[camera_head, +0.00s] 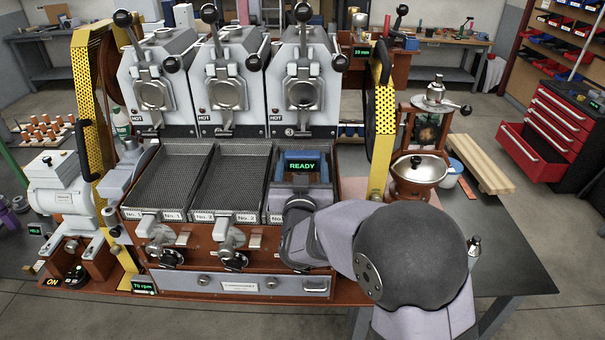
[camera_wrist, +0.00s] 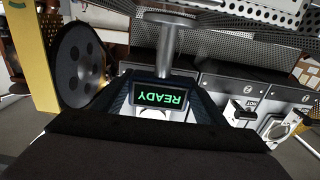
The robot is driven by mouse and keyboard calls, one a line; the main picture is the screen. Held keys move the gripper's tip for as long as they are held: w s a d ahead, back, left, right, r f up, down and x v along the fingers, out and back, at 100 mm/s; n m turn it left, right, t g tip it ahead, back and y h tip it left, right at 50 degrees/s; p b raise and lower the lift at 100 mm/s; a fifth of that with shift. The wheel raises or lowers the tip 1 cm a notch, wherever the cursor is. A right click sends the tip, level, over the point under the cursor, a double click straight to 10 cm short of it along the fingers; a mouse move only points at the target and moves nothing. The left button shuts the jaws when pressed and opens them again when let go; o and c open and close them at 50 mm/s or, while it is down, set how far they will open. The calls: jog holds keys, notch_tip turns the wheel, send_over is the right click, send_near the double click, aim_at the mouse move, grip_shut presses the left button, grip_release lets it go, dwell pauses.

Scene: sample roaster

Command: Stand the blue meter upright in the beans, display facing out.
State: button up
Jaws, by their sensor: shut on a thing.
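The blue meter (camera_head: 316,157) is over the third cooling tray (camera_head: 273,187), at the right of the row. Its green READY display faces the head camera and reads upright there. In the wrist view the meter (camera_wrist: 161,97) shows close up, with the display upside down. My gripper (camera_head: 301,187) is shut on the meter from the front side; the fingertips are mostly hidden. A grey stem with a wide flat end (camera_wrist: 170,45) shows beyond the meter; I cannot tell whether it belongs to it. Beans cannot be made out; the meter and gripper hide much of the third tray.
Tray No. 1 (camera_head: 168,177) and tray No. 2 (camera_head: 234,180) show bare perforated floors. Three roaster heads with levers stand behind the trays. Yellow perforated guards (camera_head: 380,130) stand at both sides.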

jog(key=shift+f+p, duration=0.4)
jog(key=shift+f, duration=0.8)
jog(key=shift+w+f+p, duration=0.15)
jog(key=shift+f+p, duration=0.3)
jog(key=shift+f, duration=0.15)
jog(key=shift+f, duration=0.1)
jog(key=shift+f, duration=0.15)
jog(key=o, duration=1.5)
jog(key=shift+o, duration=0.2)
